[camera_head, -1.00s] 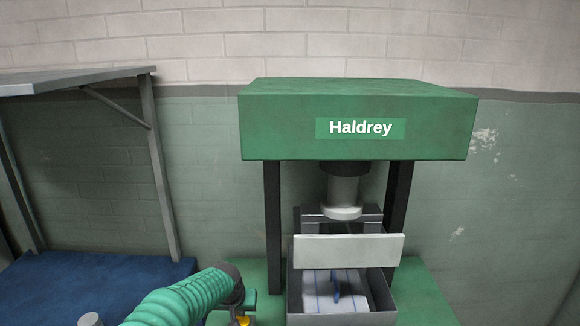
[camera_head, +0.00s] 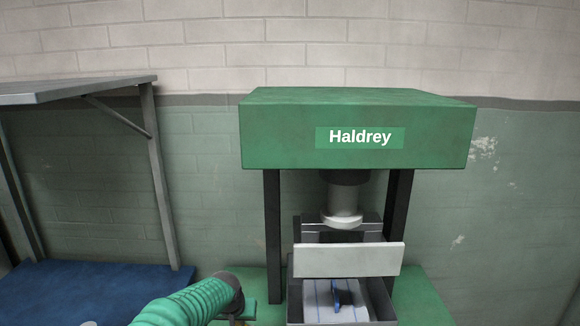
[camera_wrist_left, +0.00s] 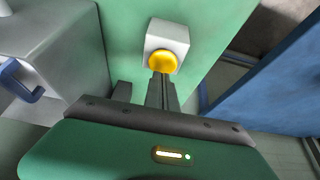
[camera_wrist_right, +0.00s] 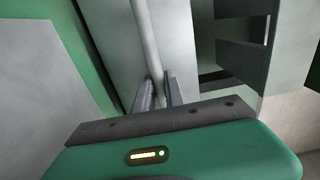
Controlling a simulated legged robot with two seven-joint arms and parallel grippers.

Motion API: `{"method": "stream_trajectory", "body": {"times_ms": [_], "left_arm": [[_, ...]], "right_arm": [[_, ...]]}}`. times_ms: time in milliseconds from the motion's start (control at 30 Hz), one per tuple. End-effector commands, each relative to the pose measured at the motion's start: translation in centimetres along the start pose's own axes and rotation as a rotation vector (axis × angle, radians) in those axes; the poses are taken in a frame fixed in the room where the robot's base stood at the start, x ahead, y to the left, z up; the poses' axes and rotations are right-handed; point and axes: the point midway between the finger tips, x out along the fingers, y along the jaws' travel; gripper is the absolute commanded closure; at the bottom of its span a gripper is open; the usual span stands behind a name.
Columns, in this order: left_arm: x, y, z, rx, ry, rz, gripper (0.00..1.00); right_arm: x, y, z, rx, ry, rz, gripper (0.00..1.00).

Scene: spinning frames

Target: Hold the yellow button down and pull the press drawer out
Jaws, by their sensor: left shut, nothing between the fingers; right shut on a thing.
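The green press (camera_head: 358,130) stands ahead in the head view, with its ram (camera_head: 343,205) above a grey drawer (camera_head: 382,302). The drawer holds a white, blue-lined block with a blue piece (camera_head: 342,294) on it. The yellow button (camera_wrist_left: 162,62) sits on a pale box in the left wrist view. My left gripper (camera_wrist_left: 161,78) is shut and empty, its fingertips at the button; whether it is pressed in I cannot tell. My right gripper (camera_wrist_right: 160,82) is shut on a pale round bar (camera_wrist_right: 147,38), apparently the drawer handle; it is outside the head view.
A blue surface (camera_head: 95,287) under a grey-topped frame (camera_head: 70,88) lies to the left. The wall behind is brick.

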Motion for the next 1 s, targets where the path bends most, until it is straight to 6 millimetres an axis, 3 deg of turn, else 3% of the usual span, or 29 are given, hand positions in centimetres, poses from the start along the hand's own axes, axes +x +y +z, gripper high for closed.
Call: {"method": "stream_trajectory", "body": {"times_ms": [1000], "left_arm": [[1.04, 0.0, 0.46, 0.0, 0.0, 0.0, 1.0]], "right_arm": [[-0.14, 0.55, 0.0, 0.0, -0.001, 0.014, 1.0]]}}
